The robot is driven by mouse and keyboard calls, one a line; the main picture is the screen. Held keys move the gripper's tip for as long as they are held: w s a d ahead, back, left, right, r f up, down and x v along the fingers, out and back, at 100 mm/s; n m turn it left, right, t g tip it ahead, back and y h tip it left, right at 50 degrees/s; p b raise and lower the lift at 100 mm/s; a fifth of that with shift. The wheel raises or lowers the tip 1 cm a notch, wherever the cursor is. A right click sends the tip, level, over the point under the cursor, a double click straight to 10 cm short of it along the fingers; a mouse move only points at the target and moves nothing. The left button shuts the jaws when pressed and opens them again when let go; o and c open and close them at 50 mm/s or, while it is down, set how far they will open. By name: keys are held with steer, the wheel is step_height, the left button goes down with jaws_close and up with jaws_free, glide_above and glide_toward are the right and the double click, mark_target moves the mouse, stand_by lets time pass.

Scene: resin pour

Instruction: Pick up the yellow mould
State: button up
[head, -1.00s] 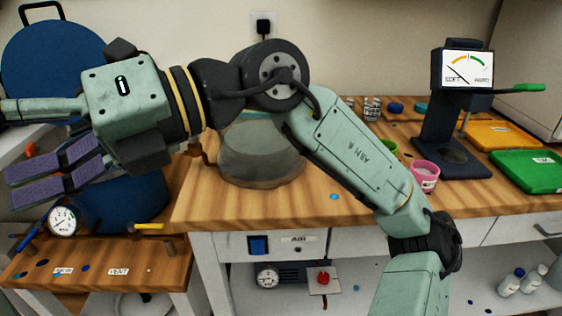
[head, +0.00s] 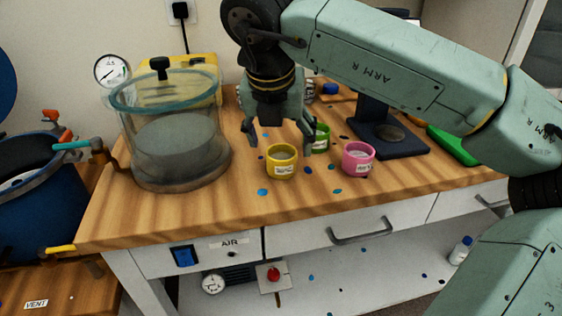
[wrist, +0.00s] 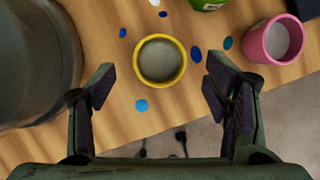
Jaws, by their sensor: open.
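The yellow mould (head: 282,162) is a small round cup with a white label and grey contents. It stands upright on the wooden bench, between the glass chamber and the pink mould. In the wrist view the yellow mould (wrist: 160,60) shows from above, ahead of and between the fingers. My gripper (head: 281,138) is open and empty, with its fingers pointing down above and just behind the mould in the head view. In the wrist view my gripper (wrist: 160,85) has its two fingers spread wide, with no contact on the mould visible.
A pink mould (head: 358,158) stands to the right and a green mould (head: 321,139) behind. The glass chamber (head: 170,130) is at left. A dark test stand (head: 388,138) is behind right. Bench in front of the mould is clear but for resin spots.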

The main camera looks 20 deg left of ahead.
mark_target(281, 156)
steer(key=shift+p+x, duration=0.65)
steer(key=shift+x, duration=2.1)
steer(key=shift+s+f, duration=0.1)
steer(key=shift+s, duration=0.05)
steer(key=shift+c, duration=0.5)
steer(key=c, duration=1.2)
